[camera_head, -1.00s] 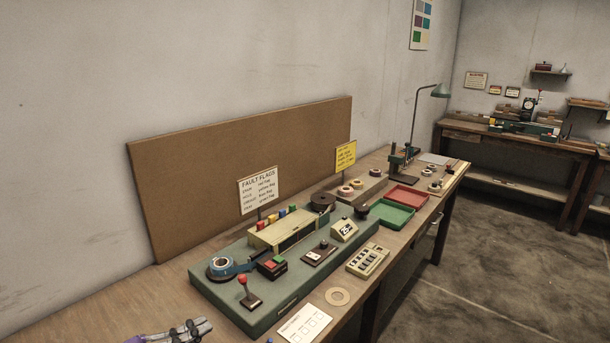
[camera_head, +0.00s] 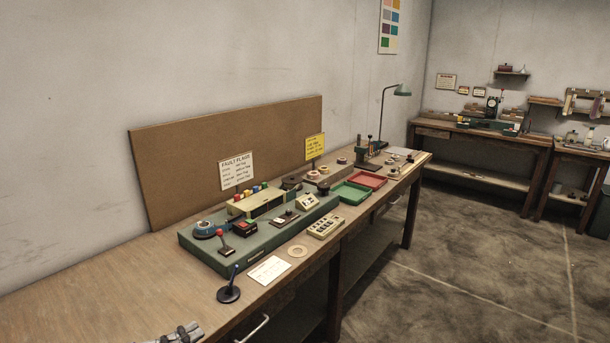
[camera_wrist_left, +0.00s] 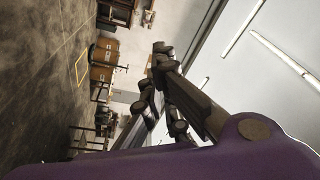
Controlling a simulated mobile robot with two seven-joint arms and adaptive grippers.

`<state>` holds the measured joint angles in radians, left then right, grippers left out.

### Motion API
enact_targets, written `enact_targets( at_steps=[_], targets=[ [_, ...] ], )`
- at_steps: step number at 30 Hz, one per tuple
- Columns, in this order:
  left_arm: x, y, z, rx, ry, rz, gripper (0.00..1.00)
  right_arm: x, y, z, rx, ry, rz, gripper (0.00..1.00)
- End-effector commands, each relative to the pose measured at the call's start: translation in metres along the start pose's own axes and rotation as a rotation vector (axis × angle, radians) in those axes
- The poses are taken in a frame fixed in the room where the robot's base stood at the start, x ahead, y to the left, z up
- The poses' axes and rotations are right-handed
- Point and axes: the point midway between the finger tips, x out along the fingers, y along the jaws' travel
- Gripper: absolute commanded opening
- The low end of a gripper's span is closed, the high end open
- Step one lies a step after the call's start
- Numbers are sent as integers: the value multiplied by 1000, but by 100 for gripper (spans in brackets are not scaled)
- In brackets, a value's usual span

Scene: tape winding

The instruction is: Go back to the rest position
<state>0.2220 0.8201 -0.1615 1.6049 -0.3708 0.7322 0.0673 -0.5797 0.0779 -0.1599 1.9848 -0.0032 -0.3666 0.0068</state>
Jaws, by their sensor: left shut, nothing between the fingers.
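My left gripper (camera_head: 180,334) shows at the bottom left edge of the head view, over the near end of the wooden bench. It is shut and empty, and most of it is cut off by the frame. In the left wrist view its dark fingers (camera_wrist_left: 160,75) lie close together with nothing between them, against a background of floor, wall and ceiling lights. My right gripper is in neither view.
The wooden bench (camera_head: 90,290) runs along the wall. A green winding machine base (camera_head: 250,258) stands on it, with a blue-handled stand (camera_head: 229,292), a paper card (camera_head: 270,269) and a tape ring (camera_head: 298,251) in front. Green (camera_head: 351,198) and red trays sit farther back. Open floor lies right.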

Motion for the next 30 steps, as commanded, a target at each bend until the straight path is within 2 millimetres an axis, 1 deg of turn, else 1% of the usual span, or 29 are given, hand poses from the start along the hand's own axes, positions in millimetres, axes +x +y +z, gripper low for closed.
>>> enact_targets(
  at_steps=[1,3,5,7,8,10,11,12,14,15,17,18,19,20,21,23,24,27,30],
  targets=[
    [0,0,0,0,0,0,0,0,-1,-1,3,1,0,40],
    [1,-7,23,-4,-103,-23,0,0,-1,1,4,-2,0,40],
    [5,-11,34,-28,-175,-55,0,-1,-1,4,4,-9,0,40],
    [2,-2,44,-91,-271,-94,0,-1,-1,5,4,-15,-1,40],
    [-1,5,48,-125,-314,-109,0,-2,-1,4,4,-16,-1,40],
    [-14,31,54,-223,-427,-141,0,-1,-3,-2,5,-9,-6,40],
    [-21,45,55,-273,-480,-154,0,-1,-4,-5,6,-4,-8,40],
    [-32,65,55,-341,-549,-167,0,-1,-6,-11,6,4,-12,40],
    [-50,96,52,-443,-647,-182,0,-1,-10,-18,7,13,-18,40],
    [-63,118,47,-513,-712,-189,0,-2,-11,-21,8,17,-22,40],
    [-84,154,35,-623,-809,-197,0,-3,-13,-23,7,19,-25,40],
    [-98,178,24,-698,-872,-200,0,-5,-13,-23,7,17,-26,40],
    [-108,195,14,-755,-917,-203,0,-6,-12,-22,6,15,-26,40],
    [-118,212,4,-810,-960,-206,0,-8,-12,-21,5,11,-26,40],
    [-131,233,-12,-883,-1015,-210,0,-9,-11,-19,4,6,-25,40],
    [-148,261,-36,-982,-1085,-219,0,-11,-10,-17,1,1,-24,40],
    [-158,276,-52,-1042,-1122,-228,0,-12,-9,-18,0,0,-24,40],
    [-177,303,-88,-1152,-1183,-263,0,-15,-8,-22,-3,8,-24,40],
    [-192,319,-108,-1201,-1223,-282,0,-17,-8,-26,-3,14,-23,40]
  ],
)
